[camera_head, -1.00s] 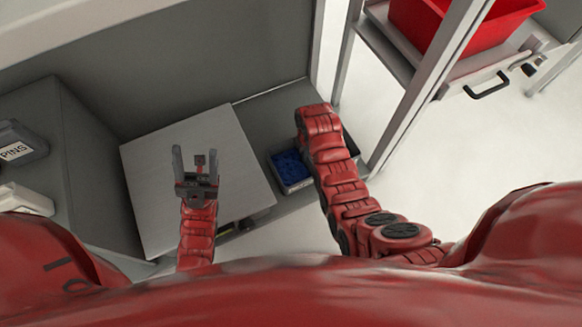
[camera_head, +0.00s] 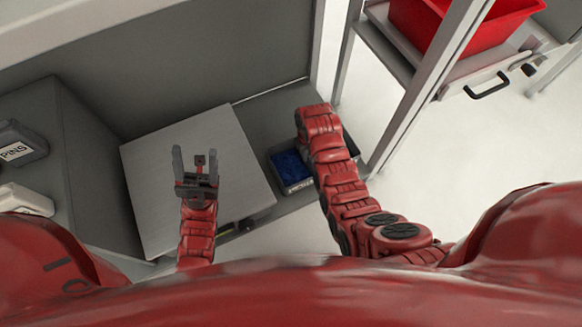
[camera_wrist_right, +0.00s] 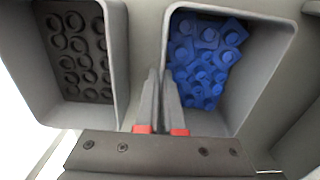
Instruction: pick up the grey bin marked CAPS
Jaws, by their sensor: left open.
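No CAPS label is readable in these views. A grey bin of blue pieces (camera_head: 289,165) sits left of my right forearm, its front label too small to read; the right wrist view shows its rim (camera_wrist_right: 249,75). A grey bin of dark round pieces (camera_wrist_right: 122,60) stands beside it in that view. My right gripper (camera_wrist_right: 161,73) has its fingers close together at the near wall between the two bins; whether they pinch a rim is unclear. The head view hides this gripper behind my arm. My left gripper (camera_head: 195,155) is open and empty above a grey board (camera_head: 240,165).
A dark bin marked PINS (camera_head: 20,145) and a white container (camera_head: 25,198) are at the far left. A rack post (camera_head: 425,90) stands right of my right arm, with a red crate (camera_head: 460,20) behind it.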

